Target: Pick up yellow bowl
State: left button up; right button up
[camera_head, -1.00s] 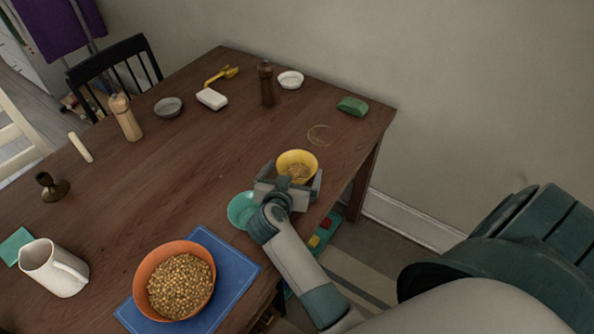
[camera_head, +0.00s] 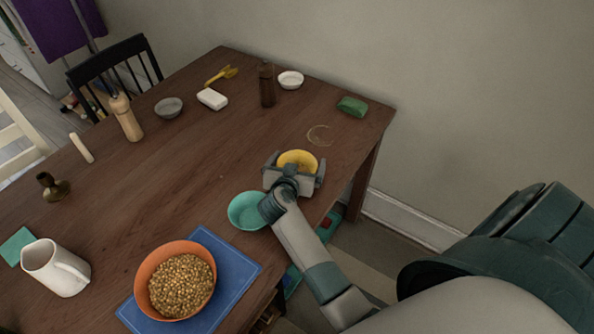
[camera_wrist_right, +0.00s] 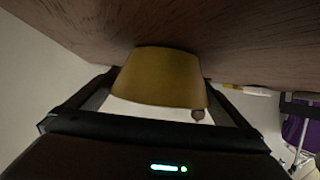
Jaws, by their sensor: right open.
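The yellow bowl (camera_head: 298,159) stands on the table near its right edge. My right gripper (camera_head: 295,167) is open, with one finger on each side of the bowl. In the right wrist view, the bowl (camera_wrist_right: 160,78) sits between the two spread fingers of my right gripper (camera_wrist_right: 160,95), its base against the wooden table. Gaps show beside the bowl there, though contact is hard to judge. The gripper body hides the bowl's near side in the head view. My left gripper is not in view.
A teal bowl (camera_head: 246,211) stands close to my right wrist. An orange bowl (camera_head: 151,262) of round pieces sits on a blue mat (camera_head: 236,262). A green object (camera_head: 352,106) lies near the far right corner. The middle of the table (camera_head: 190,165) is clear.

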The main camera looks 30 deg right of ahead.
jog(key=shift+x, duration=0.75)
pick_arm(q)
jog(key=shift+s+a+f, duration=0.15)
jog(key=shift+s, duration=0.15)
pick_arm(e)
jog(key=shift+c, duration=0.6)
jog(key=c, duration=1)
jog(key=shift+r, duration=0.15)
